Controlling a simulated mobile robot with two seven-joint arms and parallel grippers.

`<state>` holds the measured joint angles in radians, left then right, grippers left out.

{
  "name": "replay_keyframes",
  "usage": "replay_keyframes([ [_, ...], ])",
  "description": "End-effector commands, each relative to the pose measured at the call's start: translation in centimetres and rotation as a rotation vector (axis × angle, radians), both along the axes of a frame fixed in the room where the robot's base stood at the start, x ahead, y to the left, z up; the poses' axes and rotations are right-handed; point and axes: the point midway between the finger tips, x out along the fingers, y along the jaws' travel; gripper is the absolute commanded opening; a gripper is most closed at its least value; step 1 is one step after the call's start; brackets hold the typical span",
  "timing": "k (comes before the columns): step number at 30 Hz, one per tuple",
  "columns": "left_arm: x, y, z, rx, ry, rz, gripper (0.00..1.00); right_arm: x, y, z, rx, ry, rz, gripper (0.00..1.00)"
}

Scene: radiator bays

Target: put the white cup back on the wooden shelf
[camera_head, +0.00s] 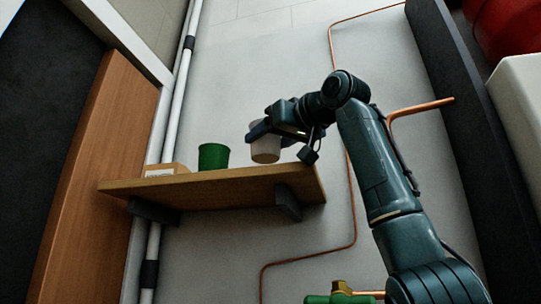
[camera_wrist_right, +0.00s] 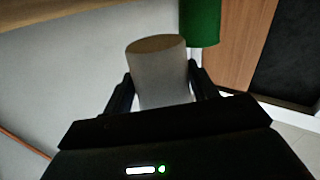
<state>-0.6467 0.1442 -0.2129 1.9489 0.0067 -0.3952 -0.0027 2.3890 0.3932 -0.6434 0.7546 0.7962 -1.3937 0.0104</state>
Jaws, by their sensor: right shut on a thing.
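The white cup (camera_head: 265,152) is held in my right gripper (camera_head: 262,132) above the right part of the wooden shelf (camera_head: 220,190). It looks roughly upright in the head view. The cup's lower end is close to the shelf top; I cannot tell whether it touches. In the right wrist view the cup (camera_wrist_right: 160,75) sits between the two fingers of my right gripper (camera_wrist_right: 162,88), which are shut on it. Part of the shelf (camera_wrist_right: 45,10) shows at the top left there. My left gripper is not in view.
A green cup (camera_head: 213,157) stands on the shelf left of the white cup, and also shows in the wrist view (camera_wrist_right: 201,22). A small box (camera_head: 166,170) with a label is at the shelf's left end. Copper pipes (camera_head: 354,200) run along the wall. A wooden panel (camera_head: 95,170) stands left.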

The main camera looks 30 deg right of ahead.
Motion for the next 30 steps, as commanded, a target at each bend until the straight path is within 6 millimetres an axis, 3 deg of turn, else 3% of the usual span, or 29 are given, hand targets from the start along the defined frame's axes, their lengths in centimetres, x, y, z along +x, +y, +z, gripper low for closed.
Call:
replay_keyframes([
  [10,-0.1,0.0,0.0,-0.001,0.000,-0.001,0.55,0.1,-0.2,-3.1,-0.002,0.002,-0.002,0.31],
  [25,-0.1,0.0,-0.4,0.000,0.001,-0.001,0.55,0.3,-0.3,-4.1,-0.001,0.000,0.000,0.31],
  [26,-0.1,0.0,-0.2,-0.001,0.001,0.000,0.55,0.3,-0.3,-3.9,-0.001,0.001,-0.001,0.60],
  [30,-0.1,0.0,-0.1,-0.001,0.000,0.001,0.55,0.3,-0.3,-3.9,-0.001,0.001,-0.001,0.72],
])
